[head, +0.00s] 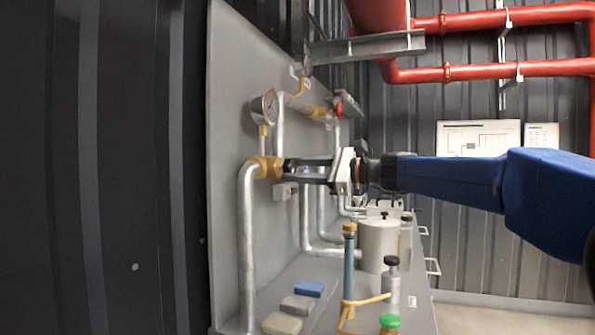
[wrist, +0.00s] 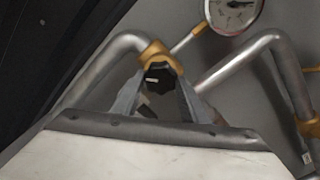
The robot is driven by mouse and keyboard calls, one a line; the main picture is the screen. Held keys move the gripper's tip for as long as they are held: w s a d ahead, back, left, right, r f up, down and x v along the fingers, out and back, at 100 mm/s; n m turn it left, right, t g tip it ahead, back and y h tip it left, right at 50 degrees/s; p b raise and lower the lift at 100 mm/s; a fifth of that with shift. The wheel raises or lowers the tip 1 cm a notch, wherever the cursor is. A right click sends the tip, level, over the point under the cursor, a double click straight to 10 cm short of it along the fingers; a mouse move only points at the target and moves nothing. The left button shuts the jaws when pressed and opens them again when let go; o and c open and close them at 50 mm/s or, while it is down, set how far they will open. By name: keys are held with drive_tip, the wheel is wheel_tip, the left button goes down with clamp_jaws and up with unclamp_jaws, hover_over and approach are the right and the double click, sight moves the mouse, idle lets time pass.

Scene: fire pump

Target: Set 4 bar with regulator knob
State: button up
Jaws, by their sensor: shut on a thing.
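The black regulator knob (wrist: 158,76) sits on a brass regulator body (wrist: 152,52) in the wrist view. In the head view the brass body (head: 265,167) joins a silver pipe on the grey panel. My gripper (head: 290,166) reaches the knob from the right, its fingers shut on it. In the wrist view my gripper (wrist: 160,90) has one finger on each side of the knob, and the knob carries a pale mark. A round pressure gauge (head: 265,106) stands above the regulator. It also shows at the top of the wrist view (wrist: 233,10); its reading is too small to tell.
Below stand a pale cylinder (head: 379,245), a bottle with a black cap (head: 391,278), a green knob (head: 389,321) and a blue block (head: 309,289). Red pipes (head: 480,70) run along the back wall.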

drive_tip(key=shift+f, duration=0.1)
drive_tip(key=o, duration=1)
drive_tip(key=shift+o, duration=0.2)
drive_tip(key=shift+d, duration=0.15)
drive_tip(key=v, duration=1.7)
drive_tip(key=shift+d, duration=0.1)
